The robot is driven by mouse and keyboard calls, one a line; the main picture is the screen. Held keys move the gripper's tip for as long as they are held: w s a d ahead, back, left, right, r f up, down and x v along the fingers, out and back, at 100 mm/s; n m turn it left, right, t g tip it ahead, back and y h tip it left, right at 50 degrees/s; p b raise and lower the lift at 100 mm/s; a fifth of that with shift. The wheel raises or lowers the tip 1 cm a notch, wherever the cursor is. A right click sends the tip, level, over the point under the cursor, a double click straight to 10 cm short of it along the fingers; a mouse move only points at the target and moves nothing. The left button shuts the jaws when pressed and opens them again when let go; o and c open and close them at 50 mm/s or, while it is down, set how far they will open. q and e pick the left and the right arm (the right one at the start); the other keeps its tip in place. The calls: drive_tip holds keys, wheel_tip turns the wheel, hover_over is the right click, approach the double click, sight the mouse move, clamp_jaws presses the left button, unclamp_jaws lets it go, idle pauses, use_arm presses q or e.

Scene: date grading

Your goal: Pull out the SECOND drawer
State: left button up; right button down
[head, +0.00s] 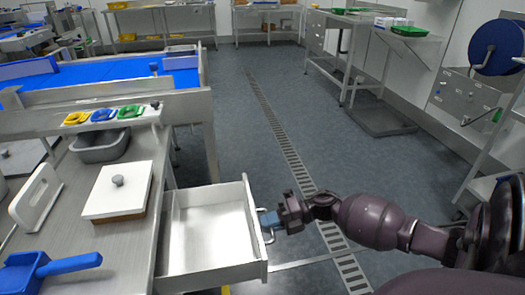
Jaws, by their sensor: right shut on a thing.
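A light metal drawer (207,216) stands pulled out from under the steel workbench (80,178) on the left. Its inside looks empty. The drawer handle (268,238) is on its front face at the right. My right gripper (268,219) is at this handle, shut on it, with its arm reaching in from the right. Part of the handle is hidden by the fingers. Which drawer in the stack this is cannot be told, as any others below are hidden. My left gripper is not in view.
On the bench are a white board with a knob (118,188), a grey tub (99,146), a blue scoop (45,268) and a white handled board (36,198). The floor (235,130) right of the bench is clear. A shelf rack (505,135) stands at the right.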

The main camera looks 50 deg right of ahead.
drive_tip(key=c, duration=1.2)
unclamp_jaws()
use_arm(q)
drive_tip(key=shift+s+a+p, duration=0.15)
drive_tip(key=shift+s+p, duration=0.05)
drive_tip(key=shift+p, duration=0.4)
use_arm(e)
drive_tip(key=v, duration=1)
drive_tip(key=shift+s+d+r, duration=0.15)
drive_tip(key=shift+s+d, duration=0.05)
drive_tip(key=shift+d, duration=0.15)
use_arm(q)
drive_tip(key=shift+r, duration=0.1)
